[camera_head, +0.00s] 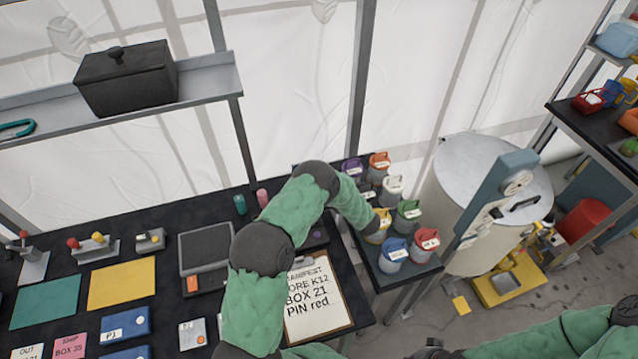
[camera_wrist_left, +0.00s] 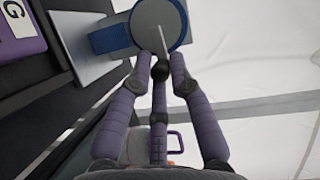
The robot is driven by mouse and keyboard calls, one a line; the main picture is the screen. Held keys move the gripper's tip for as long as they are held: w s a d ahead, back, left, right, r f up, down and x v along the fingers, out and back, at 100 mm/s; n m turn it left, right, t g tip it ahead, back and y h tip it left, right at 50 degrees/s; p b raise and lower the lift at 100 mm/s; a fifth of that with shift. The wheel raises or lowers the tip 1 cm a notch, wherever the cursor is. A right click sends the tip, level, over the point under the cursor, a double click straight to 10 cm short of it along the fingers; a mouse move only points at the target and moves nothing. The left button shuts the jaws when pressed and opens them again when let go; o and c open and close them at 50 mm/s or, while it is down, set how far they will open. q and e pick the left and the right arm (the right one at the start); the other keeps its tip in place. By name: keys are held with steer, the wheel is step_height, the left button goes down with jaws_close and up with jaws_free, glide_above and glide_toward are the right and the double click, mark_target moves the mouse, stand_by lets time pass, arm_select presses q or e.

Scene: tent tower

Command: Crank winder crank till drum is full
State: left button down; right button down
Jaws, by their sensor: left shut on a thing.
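In the left wrist view, a round grey and blue drum-like part (camera_wrist_left: 160,28), which I take for the winder, stands on a pale plate (camera_wrist_left: 75,48). My left gripper (camera_wrist_left: 162,68) has its purple fingers drawn together on a small dark piece right below this round part, apparently the crank handle. The fingers hide most of the handle. How much is wound on the drum cannot be told. In the head view my green left arm reaches over the table toward the lidded jars, and the gripper and winder cannot be made out there. My right gripper does not show.
Several jars with coloured lids, among them a blue one (camera_head: 393,250), crowd the stand beside my left arm. A clipboard (camera_head: 317,300) lies on the dark table. A large pale barrel (camera_head: 470,170) stands right of the jars. A shelf with a black pot (camera_head: 127,82) hangs at upper left.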

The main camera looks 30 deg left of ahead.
arm_select(q)
steer(key=shift+s+f, duration=0.1)
stand_by(0.5)
steer(key=c, duration=1.2)
jaws_free()
steer(key=v, duration=1.2)
